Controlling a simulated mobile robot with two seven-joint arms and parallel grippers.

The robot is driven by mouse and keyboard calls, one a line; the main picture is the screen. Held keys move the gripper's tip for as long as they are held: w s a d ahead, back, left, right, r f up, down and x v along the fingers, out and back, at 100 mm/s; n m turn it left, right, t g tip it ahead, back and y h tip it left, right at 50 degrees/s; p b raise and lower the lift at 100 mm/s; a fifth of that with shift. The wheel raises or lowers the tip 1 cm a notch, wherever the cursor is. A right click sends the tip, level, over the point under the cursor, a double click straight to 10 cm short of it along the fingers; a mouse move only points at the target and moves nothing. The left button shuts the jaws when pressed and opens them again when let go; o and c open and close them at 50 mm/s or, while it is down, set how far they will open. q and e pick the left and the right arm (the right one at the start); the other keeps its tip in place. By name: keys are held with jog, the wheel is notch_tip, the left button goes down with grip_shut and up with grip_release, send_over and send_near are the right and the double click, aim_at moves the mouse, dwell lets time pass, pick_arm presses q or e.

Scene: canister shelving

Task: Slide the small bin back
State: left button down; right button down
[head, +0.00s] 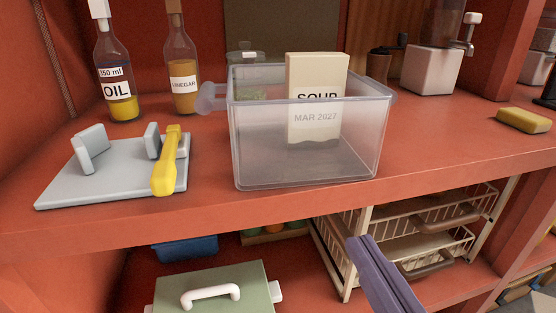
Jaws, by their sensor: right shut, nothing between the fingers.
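The small bin (258,145) is a clear, see-through box on the red shelf, close to the shelf's front edge. My left gripper is not in view.
An oil bottle (115,70) and vinegar bottle (181,70) stand back left. A grey board (85,185) with a yellow-handled tool (165,165) lies left. A glass jar (246,58) stands behind the bin. A yellow sponge (523,120) lies right. Wire drawers (410,225) are below.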

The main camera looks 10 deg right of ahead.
aim_at(316, 173)
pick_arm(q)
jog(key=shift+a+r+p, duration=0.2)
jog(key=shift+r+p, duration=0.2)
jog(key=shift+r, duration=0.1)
pick_arm(e)
jog(key=w, duration=1.1)
jog(key=shift+w, duration=0.25)
jog(key=shift+w, duration=0.1)
